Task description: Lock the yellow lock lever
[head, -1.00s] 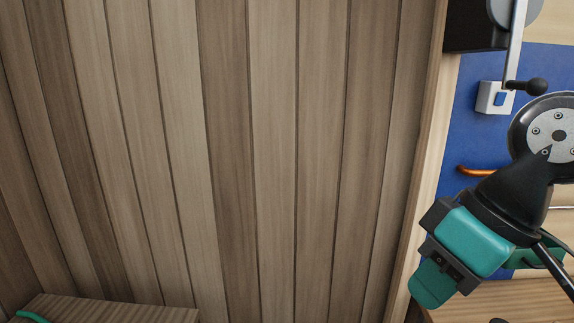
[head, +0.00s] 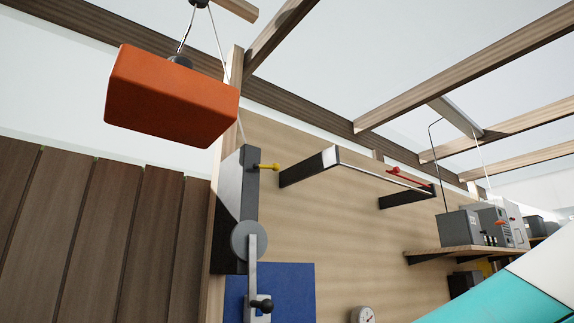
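The yellow lock lever (head: 266,167) is a small yellow rod with a rounded end. It sticks out to the right from the upper part of a dark, tall housing (head: 236,205) mounted on the wooden board. A grey round disc with a crank arm (head: 250,242) and a black knob sits lower on the same housing. My gripper is not in the head view. Only a teal and white piece, which looks like part of my arm, shows at the lower right.
An orange block (head: 170,98) hangs from cords at the upper left, in front of the housing. A bar on brackets (head: 375,170) with a red lever (head: 397,172) is right of the yellow lever. A shelf (head: 455,250) with grey boxes and a gauge (head: 362,314) are further right.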

